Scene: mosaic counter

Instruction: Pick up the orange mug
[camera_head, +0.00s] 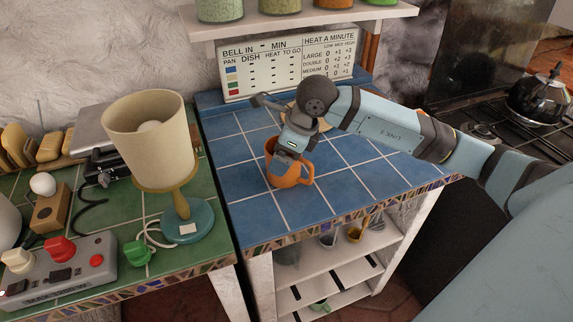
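The orange mug (284,174) stands upright on the blue tiled counter (345,188), with its handle toward the right. My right gripper (290,156) comes down from above at the mug's rim. Its fingers are partly hidden by the gripper body and the mug, so I cannot tell whether they are open or closed on the rim. My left gripper is not in view.
A lamp (150,140) with a cream shade stands on the green tiled counter (110,215) at left. A sign board (290,65) leans at the back. A black kettle (540,100) sits on the stove at right.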

